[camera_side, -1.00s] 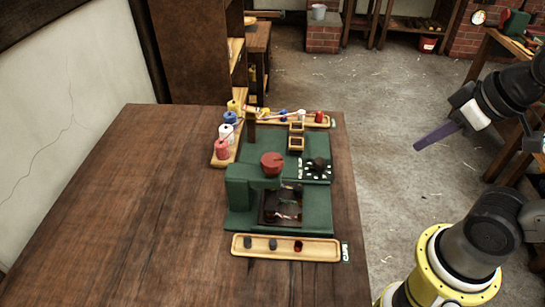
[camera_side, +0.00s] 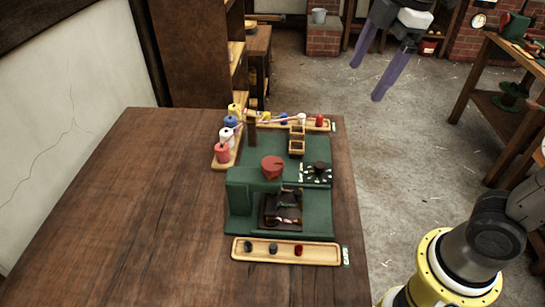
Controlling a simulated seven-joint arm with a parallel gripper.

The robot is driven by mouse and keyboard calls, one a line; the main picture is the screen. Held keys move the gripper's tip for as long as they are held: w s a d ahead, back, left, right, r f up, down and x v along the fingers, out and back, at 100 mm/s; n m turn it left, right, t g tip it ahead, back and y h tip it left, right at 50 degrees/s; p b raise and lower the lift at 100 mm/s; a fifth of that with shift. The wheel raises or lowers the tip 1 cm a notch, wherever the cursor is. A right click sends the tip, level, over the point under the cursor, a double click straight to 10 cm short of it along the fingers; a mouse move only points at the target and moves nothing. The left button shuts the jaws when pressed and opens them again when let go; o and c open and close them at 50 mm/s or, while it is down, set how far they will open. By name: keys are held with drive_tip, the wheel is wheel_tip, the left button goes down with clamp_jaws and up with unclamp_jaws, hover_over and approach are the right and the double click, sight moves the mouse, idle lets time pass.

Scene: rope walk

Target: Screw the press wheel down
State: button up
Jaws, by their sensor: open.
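The press wheel is most likely the red round knob (camera_side: 272,166) on top of the green press (camera_side: 240,188) on the wooden table. Under it, the press has a dark bed (camera_side: 282,209) with small parts that I cannot make out. A small black knob (camera_side: 319,167) with white marks around it sits to the right of the red one. My gripper (camera_side: 367,83) is at the upper right, high and well apart from the press. Its two purple fingers are spread and hold nothing.
A wooden tray (camera_side: 322,256) with two dark pieces and a red piece lies in front of the press. Several thread spools (camera_side: 222,153) stand on a rack at the back left. Another tray (camera_side: 316,126) lies behind. The table's left side is clear.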

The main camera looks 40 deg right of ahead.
drive_tip(key=w+a+f+n+g, duration=0.2)
drive_tip(key=w+a+n, duration=0.2)
drive_tip(key=w+a, duration=0.3)
drive_tip(key=g, duration=0.1)
approach(272, 163)
drive_tip(key=shift+n, duration=0.4)
wheel_tip(272, 163, down, 9)
drive_tip(key=shift+a+r, duration=0.1)
drive_tip(key=shift+r, duration=0.05)
drive_tip(key=shift+c, duration=0.3)
drive_tip(key=c, duration=1.3)
